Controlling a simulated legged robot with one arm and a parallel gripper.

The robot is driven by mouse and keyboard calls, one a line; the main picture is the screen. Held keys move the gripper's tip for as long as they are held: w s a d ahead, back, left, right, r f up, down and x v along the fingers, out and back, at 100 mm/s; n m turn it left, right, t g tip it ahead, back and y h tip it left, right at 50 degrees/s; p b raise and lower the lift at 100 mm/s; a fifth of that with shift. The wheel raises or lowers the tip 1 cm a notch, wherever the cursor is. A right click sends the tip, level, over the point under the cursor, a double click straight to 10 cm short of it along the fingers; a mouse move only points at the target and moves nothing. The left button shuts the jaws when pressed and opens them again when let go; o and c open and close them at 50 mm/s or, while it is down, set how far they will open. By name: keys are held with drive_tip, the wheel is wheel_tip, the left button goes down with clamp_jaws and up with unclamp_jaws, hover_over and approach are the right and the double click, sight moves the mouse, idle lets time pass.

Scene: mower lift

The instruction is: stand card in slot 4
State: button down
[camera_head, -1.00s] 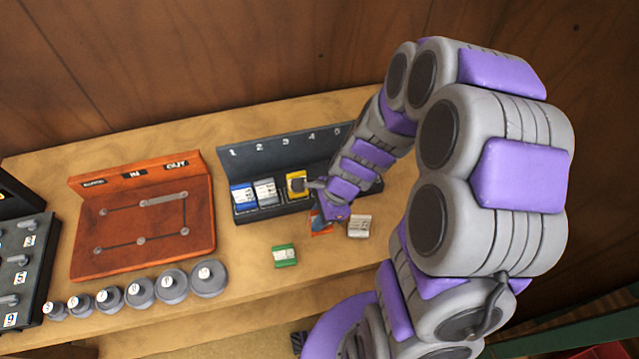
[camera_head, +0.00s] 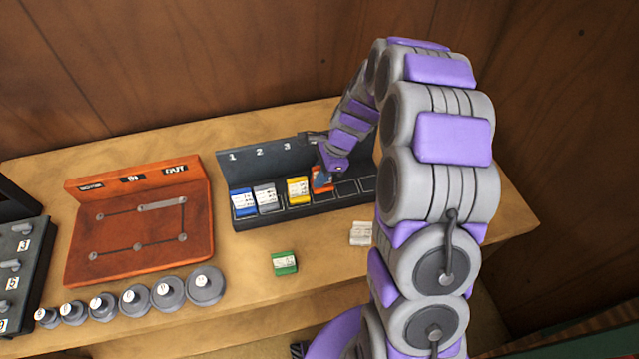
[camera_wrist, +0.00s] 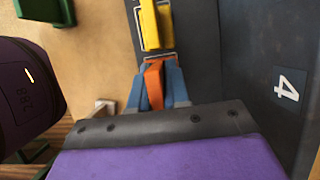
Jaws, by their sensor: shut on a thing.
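The orange card (camera_head: 321,180) is upright between the fingers of my gripper (camera_head: 332,170), at the fourth place of the dark slotted rack (camera_head: 300,214), just right of the yellow card (camera_head: 298,190). The wrist view shows my gripper (camera_wrist: 155,92) shut on the orange card (camera_wrist: 154,85), level with the rack's "4" label (camera_wrist: 290,88). The yellow card (camera_wrist: 150,25) stands just beyond it. I cannot tell whether the orange card's lower edge rests on the slot floor. My arm hides the rack's right end in the head view.
A blue card (camera_head: 243,202) and a grey card (camera_head: 266,196) stand in the first two slots. Empty slots (camera_head: 348,188) lie to the right. A green card (camera_head: 285,263) and a white card (camera_head: 361,233) lie on the table in front. An orange board (camera_head: 140,230) and several grey knobs (camera_head: 205,286) are left.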

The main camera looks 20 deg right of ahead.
wheel_tip(320, 180, down, 4)
drive_tip(key=shift+r+b, duration=0.25)
drive_tip(key=shift+b, duration=0.25)
drive_tip(key=shift+d+r, duration=0.1)
drive_tip(key=c, duration=1.1)
unclamp_jaws()
drive_tip(key=p+v, duration=0.3)
drive_tip(key=v, duration=0.9)
drive_tip(key=s+a+r+n, duration=0.4)
drive_tip(key=s+r+n, duration=0.15)
drive_tip(key=s, duration=0.35)
drive_tip(key=s+r+n+g+h, duration=0.1)
drive_tip(key=s+n, duration=0.5)
drive_tip(key=s, duration=0.6)
drive_tip(key=s+r+n+h, duration=0.3)
drive_tip(key=s+n, duration=0.3)
drive_tip(key=s, duration=0.7)
drive_tip(key=shift+s+a+r+g, duration=0.15)
drive_tip(key=shift+a+r+g, duration=0.2)
drive_tip(key=shift+r, duration=0.25)
